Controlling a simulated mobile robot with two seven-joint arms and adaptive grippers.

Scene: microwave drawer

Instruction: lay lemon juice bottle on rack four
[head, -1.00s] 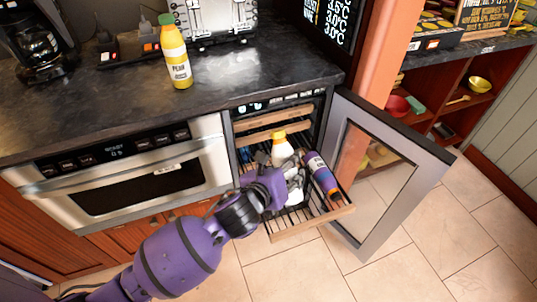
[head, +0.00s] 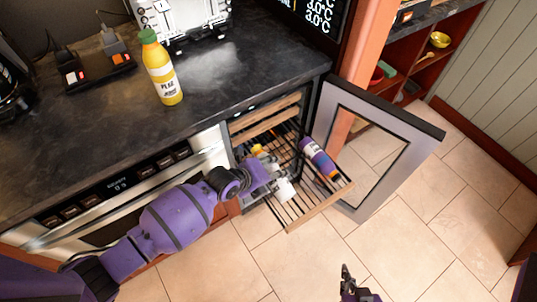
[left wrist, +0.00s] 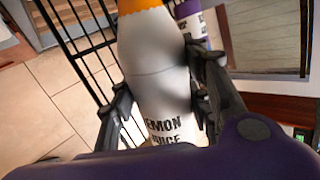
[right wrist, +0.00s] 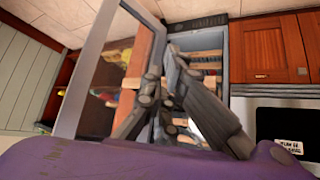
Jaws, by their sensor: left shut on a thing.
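The lemon juice bottle (left wrist: 160,85), white with an orange cap, is held between the fingers of my left gripper (left wrist: 160,95). In the head view the bottle (head: 284,190) is tilted over, cap toward the cabinet and base toward the front. My left gripper (head: 272,174) partly covers it. The bottle is at the pulled-out wire rack (head: 296,212); whether it touches the wires I cannot tell. My right gripper (head: 346,275) is low over the floor, away from the rack and empty. It also shows in the right wrist view (right wrist: 161,80), its fingertips close together.
A purple-labelled bottle (head: 319,158) lies on the same rack, right of my left gripper. The glass door (head: 375,150) stands open to the right. A yellow bottle (head: 161,70) stands on the counter (head: 110,110). The floor in front is clear.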

